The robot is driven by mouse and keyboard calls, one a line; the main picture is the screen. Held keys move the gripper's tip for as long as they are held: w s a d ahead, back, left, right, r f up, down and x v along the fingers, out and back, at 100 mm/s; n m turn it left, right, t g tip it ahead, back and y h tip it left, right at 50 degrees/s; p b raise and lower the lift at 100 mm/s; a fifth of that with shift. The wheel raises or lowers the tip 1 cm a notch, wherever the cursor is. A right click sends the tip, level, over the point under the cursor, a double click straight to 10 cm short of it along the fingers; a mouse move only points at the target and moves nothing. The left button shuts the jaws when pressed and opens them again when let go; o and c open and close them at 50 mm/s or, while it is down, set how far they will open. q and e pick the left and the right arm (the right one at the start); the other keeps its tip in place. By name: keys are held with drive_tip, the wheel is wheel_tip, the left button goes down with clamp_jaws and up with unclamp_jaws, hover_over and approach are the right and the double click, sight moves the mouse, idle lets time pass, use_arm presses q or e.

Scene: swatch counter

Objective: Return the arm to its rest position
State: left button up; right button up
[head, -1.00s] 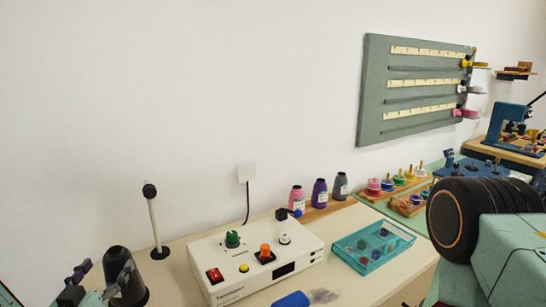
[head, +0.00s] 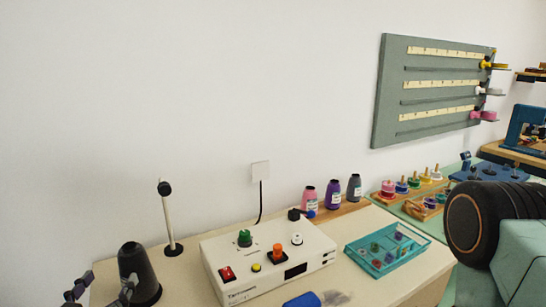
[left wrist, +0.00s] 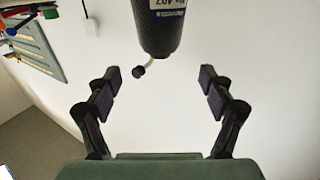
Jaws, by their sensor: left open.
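My left gripper (head: 101,290) is at the bottom left of the head view, partly cut off by the frame edge. In the left wrist view its two fingers (left wrist: 160,78) stand wide apart with nothing between the tips. A dark, tapered container (head: 138,268) stands upright on the counter, close to the gripper in the head view. In the left wrist view a dark labelled container (left wrist: 160,28) shows at the top, beyond the fingertips. My right gripper is not in view.
A thin post (head: 168,218) stands behind the dark container. A white control box (head: 210,255), a blue tray (head: 358,252) and several bottles (head: 333,195) fill the counter to the right. A grey board (head: 390,100) hangs on the wall. The wall area above the gripper is bare.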

use_arm(q)
drive_tip(key=w, duration=1)
drive_tip(key=shift+a+r, duration=0.2)
wheel_tip(320, 180, up, 5)
drive_tip(key=p, duration=0.4)
wheel_tip(320, 180, up, 4)
drive_tip(key=p, duration=0.4)
hover_over(125, 257)
drive_tip(key=w, duration=0.3)
drive_tip(key=shift+s+a+r, duration=0.1)
drive_tip(key=shift+s+a, duration=0.05)
drive_tip(key=shift+s, duration=0.1)
drive_tip(key=shift+w, duration=0.15)
